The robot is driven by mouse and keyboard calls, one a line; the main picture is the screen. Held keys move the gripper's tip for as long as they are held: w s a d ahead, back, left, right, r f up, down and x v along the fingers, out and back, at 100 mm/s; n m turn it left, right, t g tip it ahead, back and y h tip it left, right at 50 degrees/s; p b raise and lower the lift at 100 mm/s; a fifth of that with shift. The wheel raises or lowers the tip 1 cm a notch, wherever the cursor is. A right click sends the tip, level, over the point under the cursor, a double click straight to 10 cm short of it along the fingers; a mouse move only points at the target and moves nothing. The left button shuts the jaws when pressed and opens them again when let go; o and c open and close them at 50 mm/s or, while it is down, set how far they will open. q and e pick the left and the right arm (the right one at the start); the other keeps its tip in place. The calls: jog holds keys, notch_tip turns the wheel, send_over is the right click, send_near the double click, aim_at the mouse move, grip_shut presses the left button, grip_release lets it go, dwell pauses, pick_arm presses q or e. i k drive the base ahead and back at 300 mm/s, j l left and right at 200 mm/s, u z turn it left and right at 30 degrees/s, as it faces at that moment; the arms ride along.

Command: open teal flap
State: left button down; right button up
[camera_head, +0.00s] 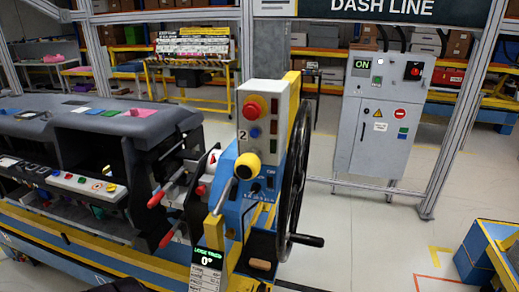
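A dark dashboard module (170,118) lies on the left. Neither of my grippers can be made out in this view.
A blue stand with a grey control box (262,122) and large black handwheel (292,165) stands right of the dashboard. Red-tipped levers (162,199) stick out between them. A grey cabinet (382,115) stands behind. A blue-yellow crate (486,255) is at lower right; floor between is clear.

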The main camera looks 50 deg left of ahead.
aim_at(98, 212)
jog(key=u, duration=1.95)
